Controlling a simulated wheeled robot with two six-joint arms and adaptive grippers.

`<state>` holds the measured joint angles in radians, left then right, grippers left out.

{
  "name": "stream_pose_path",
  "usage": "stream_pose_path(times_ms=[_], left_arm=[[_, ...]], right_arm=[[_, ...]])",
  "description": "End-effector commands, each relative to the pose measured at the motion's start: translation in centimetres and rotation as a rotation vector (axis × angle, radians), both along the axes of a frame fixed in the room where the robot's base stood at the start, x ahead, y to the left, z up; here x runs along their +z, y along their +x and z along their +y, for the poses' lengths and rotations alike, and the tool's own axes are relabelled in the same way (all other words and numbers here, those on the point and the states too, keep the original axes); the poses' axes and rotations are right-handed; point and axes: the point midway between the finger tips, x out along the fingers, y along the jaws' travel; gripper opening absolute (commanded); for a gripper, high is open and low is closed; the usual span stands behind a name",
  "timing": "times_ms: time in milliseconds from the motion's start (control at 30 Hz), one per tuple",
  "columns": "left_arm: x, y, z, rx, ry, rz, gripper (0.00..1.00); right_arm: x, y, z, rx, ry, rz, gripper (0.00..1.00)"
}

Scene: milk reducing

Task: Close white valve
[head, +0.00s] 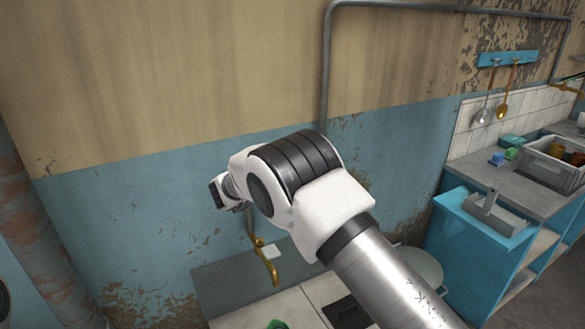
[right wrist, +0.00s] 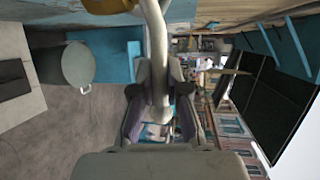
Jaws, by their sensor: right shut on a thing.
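In the right wrist view, my right gripper (right wrist: 159,80) is shut on a pale curved bar (right wrist: 154,30) that runs down between its fingers. I cannot tell whether this bar is part of the white valve. A brass piece (right wrist: 112,5) shows at the top edge there. In the head view, my right arm reaches in from the lower right, and its wrist hides the gripped spot. A small white piece (head: 270,251), possibly a valve handle, sits beside a brass tap (head: 268,267) below the wrist. My left gripper is not in view.
A grey pipe (head: 325,70) runs down the wall behind my arm. A round grey pot (head: 421,266) stands right of the arm. A blue counter (head: 465,235) with a grey crate (head: 550,174) and a grey caddy (head: 495,214) is at the right.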

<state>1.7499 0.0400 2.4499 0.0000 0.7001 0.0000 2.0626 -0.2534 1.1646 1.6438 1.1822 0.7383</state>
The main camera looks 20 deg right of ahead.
Motion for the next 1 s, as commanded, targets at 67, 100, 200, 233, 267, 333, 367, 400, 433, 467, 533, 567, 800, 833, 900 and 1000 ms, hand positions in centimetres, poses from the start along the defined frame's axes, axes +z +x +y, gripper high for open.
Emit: stream_pose_path(times_ms=[67, 100, 200, 233, 267, 333, 367, 400, 433, 467, 533, 567, 800, 833, 900, 1000], left_arm=[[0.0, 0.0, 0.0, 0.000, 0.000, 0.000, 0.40], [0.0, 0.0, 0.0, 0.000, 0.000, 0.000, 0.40], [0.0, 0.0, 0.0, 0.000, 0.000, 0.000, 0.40], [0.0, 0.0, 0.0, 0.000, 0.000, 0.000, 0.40], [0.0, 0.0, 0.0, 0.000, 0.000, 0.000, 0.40], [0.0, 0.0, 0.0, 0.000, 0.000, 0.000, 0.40], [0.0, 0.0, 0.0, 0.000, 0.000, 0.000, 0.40], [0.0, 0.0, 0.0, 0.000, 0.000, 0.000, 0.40], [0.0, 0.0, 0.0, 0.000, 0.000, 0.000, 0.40], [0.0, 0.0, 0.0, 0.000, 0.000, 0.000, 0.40], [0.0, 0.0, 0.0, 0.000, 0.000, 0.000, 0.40], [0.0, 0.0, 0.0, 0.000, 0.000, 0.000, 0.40], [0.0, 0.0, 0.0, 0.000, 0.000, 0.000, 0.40], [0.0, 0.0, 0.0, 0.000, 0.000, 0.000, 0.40], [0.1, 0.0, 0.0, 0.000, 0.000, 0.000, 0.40], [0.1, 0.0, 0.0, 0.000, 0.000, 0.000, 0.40]], right_arm=[[0.0, 0.0, 0.1, -0.011, 0.001, -0.002, 0.00], [0.1, 0.0, 0.1, -0.016, 0.000, -0.002, 0.00], [0.1, 0.0, 0.1, -0.021, 0.000, -0.003, 0.00], [0.1, 0.0, 0.1, -0.022, 0.000, -0.003, 0.00], [0.1, 0.0, 0.1, -0.022, 0.000, -0.003, 0.00], [0.1, 0.0, 0.1, -0.022, 0.000, -0.003, 0.00], [0.1, 0.0, 0.1, -0.022, 0.000, -0.003, 0.00], [0.1, 0.0, 0.1, -0.022, 0.000, -0.003, 0.00], [0.1, 0.0, 0.1, -0.022, 0.000, -0.003, 0.00], [0.1, 0.0, 0.1, -0.022, 0.000, -0.003, 0.00], [0.1, 0.0, 0.1, -0.022, 0.000, -0.003, 0.24], [0.1, 0.0, 0.1, -0.022, 0.000, -0.003, 0.26], [0.1, 0.0, 0.1, -0.021, 0.000, -0.003, 0.26], [0.1, 0.0, 0.1, -0.021, 0.000, -0.003, 0.26], [0.5, 0.0, 0.1, -0.021, 0.000, -0.003, 0.26], [2.0, 0.0, 0.1, -0.022, 0.000, -0.006, 0.26]])
